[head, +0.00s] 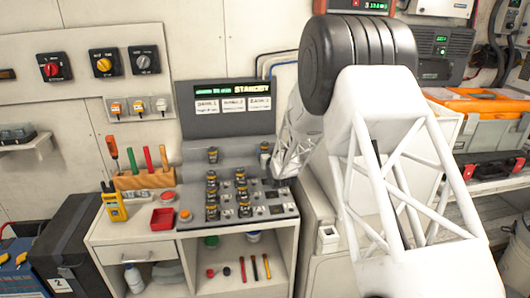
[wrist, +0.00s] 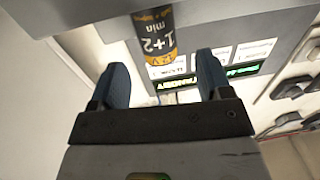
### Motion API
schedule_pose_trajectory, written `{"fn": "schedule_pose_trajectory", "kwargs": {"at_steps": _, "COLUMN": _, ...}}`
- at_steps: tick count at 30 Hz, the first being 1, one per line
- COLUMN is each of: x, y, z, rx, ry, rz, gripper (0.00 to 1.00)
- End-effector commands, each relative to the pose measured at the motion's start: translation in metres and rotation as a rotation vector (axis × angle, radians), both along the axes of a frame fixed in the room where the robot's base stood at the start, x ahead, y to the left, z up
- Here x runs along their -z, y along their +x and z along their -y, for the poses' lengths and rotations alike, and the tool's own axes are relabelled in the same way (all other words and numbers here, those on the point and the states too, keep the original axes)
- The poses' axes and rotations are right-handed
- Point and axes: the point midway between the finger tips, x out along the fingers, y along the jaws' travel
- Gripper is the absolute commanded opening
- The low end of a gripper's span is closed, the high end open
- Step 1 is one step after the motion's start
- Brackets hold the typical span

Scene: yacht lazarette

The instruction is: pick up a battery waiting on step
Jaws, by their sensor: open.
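A dark battery with an orange band and printed marks (wrist: 156,36) shows in the wrist view, just beyond and between the fingertips. My gripper (wrist: 161,62) is open, with one blue finger to each side of the battery's end and nothing clamped. In the head view one battery (head: 213,155) stands upright on the raised step at the back of the grey console, and another (head: 264,148) stands farther right, close to my arm. Several more batteries (head: 212,188) stand in the console's slots below. My arm hides part of the console's right side; the fingers are not clear there.
A display screen (head: 232,106) rises behind the console. An orange toolbox (head: 485,110) lies at the right.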

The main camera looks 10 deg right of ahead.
Motion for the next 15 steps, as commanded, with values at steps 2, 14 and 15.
{"fn": "schedule_pose_trajectory", "kwargs": {"at_steps": 2, "x": 0.0, "y": 0.003, "z": 0.0, "rx": 0.0, "ry": 0.0, "rz": 0.0, "gripper": 0.72}}
{"fn": "schedule_pose_trajectory", "kwargs": {"at_steps": 14, "x": -0.001, "y": 0.036, "z": -0.003, "rx": 0.0, "ry": 0.0, "rz": 0.001, "gripper": 0.72}}
{"fn": "schedule_pose_trajectory", "kwargs": {"at_steps": 15, "x": 0.0, "y": 0.039, "z": -0.003, "rx": -0.001, "ry": 0.0, "rz": 0.0, "gripper": 0.72}}
